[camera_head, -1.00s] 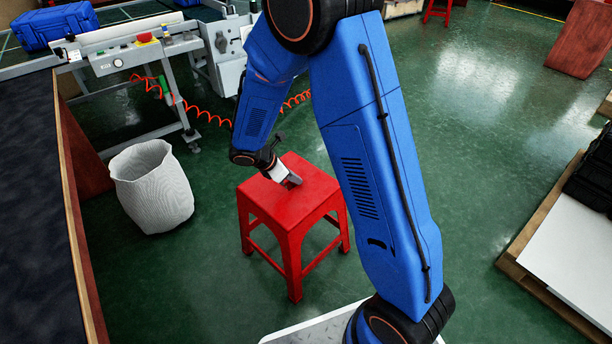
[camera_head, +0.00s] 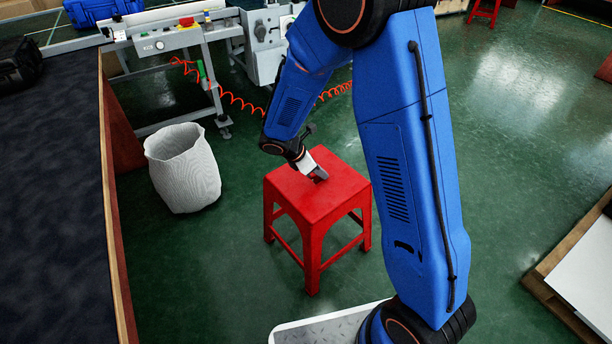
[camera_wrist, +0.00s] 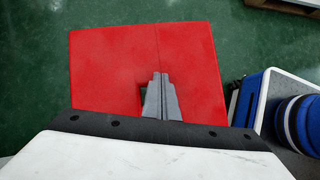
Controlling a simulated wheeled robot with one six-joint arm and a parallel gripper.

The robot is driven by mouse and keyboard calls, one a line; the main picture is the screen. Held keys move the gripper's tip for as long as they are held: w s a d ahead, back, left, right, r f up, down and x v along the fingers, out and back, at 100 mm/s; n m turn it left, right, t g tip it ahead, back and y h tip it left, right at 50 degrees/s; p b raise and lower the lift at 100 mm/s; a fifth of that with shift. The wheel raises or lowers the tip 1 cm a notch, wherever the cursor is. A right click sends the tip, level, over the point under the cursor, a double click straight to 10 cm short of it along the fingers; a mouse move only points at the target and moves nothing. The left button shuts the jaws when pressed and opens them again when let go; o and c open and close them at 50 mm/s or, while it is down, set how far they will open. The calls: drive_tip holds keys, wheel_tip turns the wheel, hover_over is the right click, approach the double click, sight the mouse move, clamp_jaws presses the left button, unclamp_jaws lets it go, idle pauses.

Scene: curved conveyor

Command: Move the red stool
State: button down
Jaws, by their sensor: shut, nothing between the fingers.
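The red stool (camera_head: 302,205) stands upright on the green floor in front of my base, with its square seat facing up. My gripper (camera_head: 320,175) is at the middle of the seat, pointing down at it. In the wrist view the red seat (camera_wrist: 190,60) fills the upper middle, and my gripper's fingers (camera_wrist: 158,82) lie together over it, beside a small dark opening in the seat. The fingers are shut with nothing between them. Whether the fingertips touch the seat or reach into the opening cannot be told.
A pale ribbed bin (camera_head: 185,170) stands left of the stool. A dark-topped conveyor or table (camera_head: 50,200) runs along the left. Grey machinery (camera_head: 175,40) with an orange coiled cable is behind. A pallet (camera_head: 575,270) lies at the right. Open floor lies right of the stool.

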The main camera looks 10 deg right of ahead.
drive_tip(key=shift+r, duration=0.1)
drive_tip(key=shift+s+a+r, duration=0.15)
drive_tip(key=shift+a+r, duration=0.05)
drive_tip(key=shift+a, duration=0.1)
drive_tip(key=s+a, duration=0.2)
drive_tip(key=a, duration=0.9)
drive_tip(key=s+a, duration=0.2)
drive_tip(key=a, duration=1)
drive_tip(key=shift+s+a, duration=0.25)
drive_tip(key=shift+s, duration=0.05)
drive_tip(key=c, duration=2.5)
unclamp_jaws()
drive_tip(key=shift+r, duration=0.1)
